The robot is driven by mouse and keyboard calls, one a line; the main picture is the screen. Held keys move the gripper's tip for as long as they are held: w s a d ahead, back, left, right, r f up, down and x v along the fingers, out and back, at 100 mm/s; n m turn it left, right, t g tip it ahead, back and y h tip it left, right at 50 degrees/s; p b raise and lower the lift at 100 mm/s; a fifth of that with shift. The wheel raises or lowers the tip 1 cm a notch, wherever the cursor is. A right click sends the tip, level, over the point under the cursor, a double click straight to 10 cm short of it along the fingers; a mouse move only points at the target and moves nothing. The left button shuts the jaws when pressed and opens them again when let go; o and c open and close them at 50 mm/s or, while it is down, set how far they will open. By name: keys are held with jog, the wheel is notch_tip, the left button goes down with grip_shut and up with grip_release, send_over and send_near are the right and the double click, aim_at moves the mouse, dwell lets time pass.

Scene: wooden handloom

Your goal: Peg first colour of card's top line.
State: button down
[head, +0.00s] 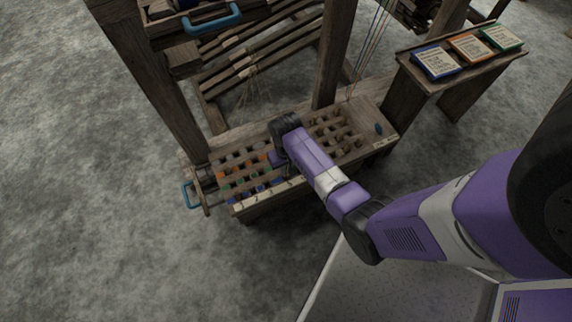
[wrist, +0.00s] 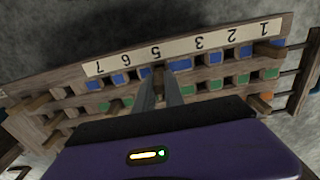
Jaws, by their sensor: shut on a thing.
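The wooden peg board (head: 243,163) has rows of holes backed by blue, green and orange squares. In the wrist view its number strip (wrist: 180,47) reads upside down, with 1 at the right and 7 at the left. My gripper (wrist: 159,74) is shut on a wooden peg (wrist: 158,84) at the blue row, by the number 5. The peg is mostly hidden between the fingers, so I cannot tell how deep it sits. Three cards stand on a side stand: blue (head: 437,62), orange (head: 472,47) and green (head: 501,37). Their writing is too small to read.
Several pegs stand in the rack (head: 335,128) right of my gripper. Loom posts (head: 331,60) rise behind the board. Blue handles show at the board's left end (head: 188,195) and above (head: 212,22).

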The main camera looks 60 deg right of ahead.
jog(key=shift+f+b, duration=1)
jog(key=shift+f, duration=0.65)
jog(key=c, duration=1.3)
grip_release()
jog(key=shift+c, duration=0.2)
jog(key=shift+r+p, duration=1.6)
jog(key=shift+r, duration=2.35)
